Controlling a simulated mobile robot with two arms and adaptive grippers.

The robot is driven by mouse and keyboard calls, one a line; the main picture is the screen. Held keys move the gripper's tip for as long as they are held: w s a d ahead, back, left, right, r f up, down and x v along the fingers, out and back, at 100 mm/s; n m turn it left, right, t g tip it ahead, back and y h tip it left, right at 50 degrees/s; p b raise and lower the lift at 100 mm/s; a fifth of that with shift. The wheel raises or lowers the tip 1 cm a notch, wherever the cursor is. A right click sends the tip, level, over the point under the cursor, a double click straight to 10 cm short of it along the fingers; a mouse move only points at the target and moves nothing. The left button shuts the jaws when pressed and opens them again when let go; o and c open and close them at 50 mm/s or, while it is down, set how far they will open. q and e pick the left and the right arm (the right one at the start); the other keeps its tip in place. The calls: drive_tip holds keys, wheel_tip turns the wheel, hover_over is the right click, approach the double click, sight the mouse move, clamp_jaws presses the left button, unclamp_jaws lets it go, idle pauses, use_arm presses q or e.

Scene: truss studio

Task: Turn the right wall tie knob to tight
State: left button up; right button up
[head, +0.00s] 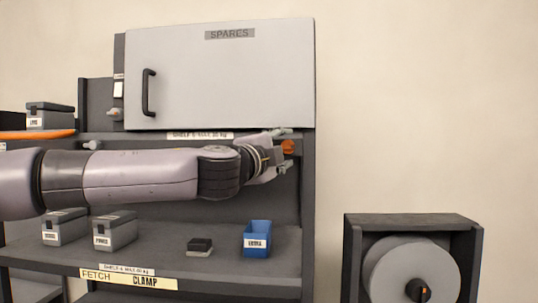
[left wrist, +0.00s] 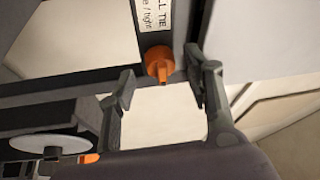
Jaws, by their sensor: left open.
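The orange wall tie knob (head: 288,147) is on the dark right upright of the shelf unit, just below the SPARES cabinet. In the left wrist view the knob (left wrist: 159,63) sits below a white label reading "TIE" and "tight", partly cut off. Its narrow grip points downward in that picture. My left gripper (head: 281,150) is open and empty, with its fingers reaching toward the knob. In the left wrist view the gripper's fingertips (left wrist: 160,75) lie on either side of the knob, apart from it. My right gripper is not in view.
The SPARES cabinet (head: 220,75) stands above my arm. On the shelf (head: 170,262) below are grey boxes (head: 115,231), a small dark block (head: 199,246) and a blue bin (head: 257,239). A reel in a dark frame (head: 412,222) stands at right. The wall between is bare.

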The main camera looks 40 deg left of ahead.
use_arm(q)
drive_tip(key=s+d+f, duration=0.1)
drive_tip(key=s, duration=0.9)
drive_tip(key=shift+s+d+f, duration=0.15)
drive_tip(key=shift+s+d, duration=0.2)
drive_tip(key=shift+s, duration=0.05)
